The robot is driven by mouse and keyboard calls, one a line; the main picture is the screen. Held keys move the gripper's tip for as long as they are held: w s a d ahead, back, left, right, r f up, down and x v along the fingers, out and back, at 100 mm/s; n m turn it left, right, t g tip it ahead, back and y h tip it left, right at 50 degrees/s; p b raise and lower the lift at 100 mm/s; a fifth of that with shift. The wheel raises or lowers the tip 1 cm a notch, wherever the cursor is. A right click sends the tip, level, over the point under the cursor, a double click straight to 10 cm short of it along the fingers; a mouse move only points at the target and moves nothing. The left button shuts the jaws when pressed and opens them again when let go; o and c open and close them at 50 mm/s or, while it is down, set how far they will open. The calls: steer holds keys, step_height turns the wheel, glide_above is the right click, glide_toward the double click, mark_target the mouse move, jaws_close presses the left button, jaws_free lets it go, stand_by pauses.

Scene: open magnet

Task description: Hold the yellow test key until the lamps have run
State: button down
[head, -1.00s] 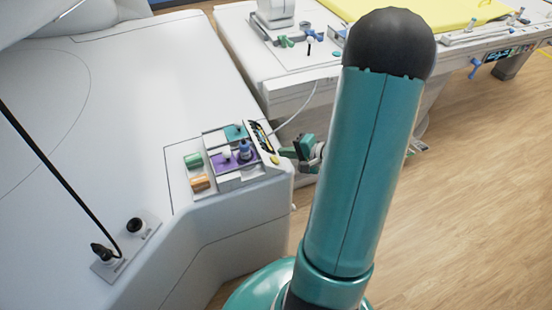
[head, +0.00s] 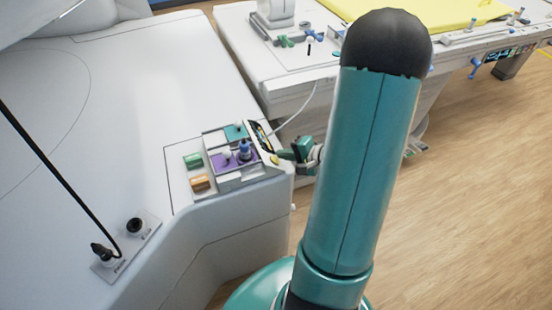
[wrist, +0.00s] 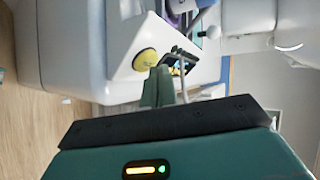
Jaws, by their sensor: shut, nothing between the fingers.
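The yellow test key (head: 274,159) is a round button on the near corner of a white panel unit. It also shows in the wrist view (wrist: 145,59) as a yellow disc. My gripper (head: 283,155) is shut and empty, its green fingertips close to the key's right side in the head view. In the wrist view the fingertips (wrist: 160,72) appear at the key's lower right edge. I cannot tell whether they touch it. A dark strip (head: 260,135) with small coloured marks lies beside the key; I cannot tell which lamps are lit.
A thin white cable (head: 300,115) runs from the panel. A white patient table (head: 290,85) stands behind. Wood floor is open at right.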

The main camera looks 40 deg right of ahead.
steer(key=shift+a+f, duration=0.3)
stand_by(0.8)
steer(key=shift+d+r, duration=0.1)
stand_by(3.9)
steer(key=shift+s+d+r, duration=0.1)
steer(key=shift+d+r, duration=0.4)
steer(key=d+r, duration=0.1)
steer(key=s+d+r, duration=0.1)
steer(key=d+r, duration=0.1)
steer(key=shift+d+r, duration=0.15)
steer(key=shift+r, duration=0.15)
stand_by(0.3)
stand_by(0.4)
